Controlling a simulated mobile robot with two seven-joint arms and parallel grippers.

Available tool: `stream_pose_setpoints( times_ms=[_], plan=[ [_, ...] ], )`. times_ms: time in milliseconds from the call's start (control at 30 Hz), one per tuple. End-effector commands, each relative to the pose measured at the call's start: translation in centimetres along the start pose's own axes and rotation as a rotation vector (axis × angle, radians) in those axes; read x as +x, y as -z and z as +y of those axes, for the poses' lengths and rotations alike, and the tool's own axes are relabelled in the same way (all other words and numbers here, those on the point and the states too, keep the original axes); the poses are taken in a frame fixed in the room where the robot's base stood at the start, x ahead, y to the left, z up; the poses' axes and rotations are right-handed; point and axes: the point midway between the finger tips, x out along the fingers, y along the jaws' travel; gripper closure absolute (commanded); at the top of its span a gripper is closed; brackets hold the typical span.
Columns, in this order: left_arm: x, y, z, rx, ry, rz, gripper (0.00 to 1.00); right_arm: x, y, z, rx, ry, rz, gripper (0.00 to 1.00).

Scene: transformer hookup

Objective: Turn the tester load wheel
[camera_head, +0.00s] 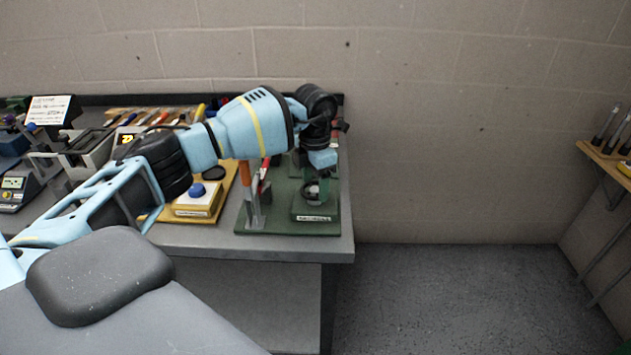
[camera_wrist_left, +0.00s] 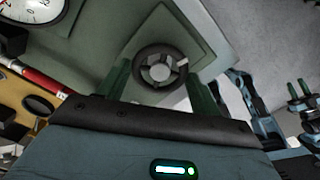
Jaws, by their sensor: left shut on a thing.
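The tester (camera_head: 316,212) is a green box with a white label, on a green base plate (camera_head: 270,222) near the right end of the bench. Its load wheel (camera_wrist_left: 159,70) is a dark ring with spokes and a pale mark on its right rim. My left gripper (camera_head: 319,182) points down over the tester and hides much of the wheel in the head view. In the left wrist view, its two green fingers (camera_wrist_left: 160,88) stand on either side of the wheel, shut on it.
A gauge dial (camera_wrist_left: 32,8) and a red-and-white rod (camera_wrist_left: 42,83) show beside the tester. An upright lever with an orange handle (camera_head: 247,173) and a yellow box with a blue button (camera_head: 197,197) stand to the left. The floor (camera_head: 450,295) right of the bench is clear.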

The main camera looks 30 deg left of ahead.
Motion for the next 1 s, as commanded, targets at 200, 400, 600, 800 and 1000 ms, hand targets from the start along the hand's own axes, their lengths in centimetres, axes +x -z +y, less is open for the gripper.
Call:
stream_pose_setpoints(
  times_ms=[200, 400, 600, 800, 1000],
  plan=[
    [-0.02, -0.01, 0.01, 0.070, 0.001, -0.001, 0.58, 0.00, -0.12, -0.04, 0.000, 0.001, -0.002, 0.64],
    [-0.05, -0.01, 0.01, 0.094, 0.000, -0.002, 0.58, 0.01, -0.14, -0.06, 0.000, 0.001, -0.003, 0.64],
    [-0.07, -0.02, 0.01, 0.096, 0.000, -0.002, 0.58, 0.00, -0.13, -0.03, -0.001, 0.002, -0.003, 0.64],
    [-0.07, -0.01, 0.01, 0.095, 0.000, -0.002, 0.30, -0.01, -0.14, 0.03, -0.004, 0.002, -0.003, 0.64],
    [-0.05, -0.01, 0.01, 0.095, 0.000, -0.001, 0.13, -0.01, -0.14, 0.05, -0.005, 0.002, -0.003, 0.64]
  ],
)
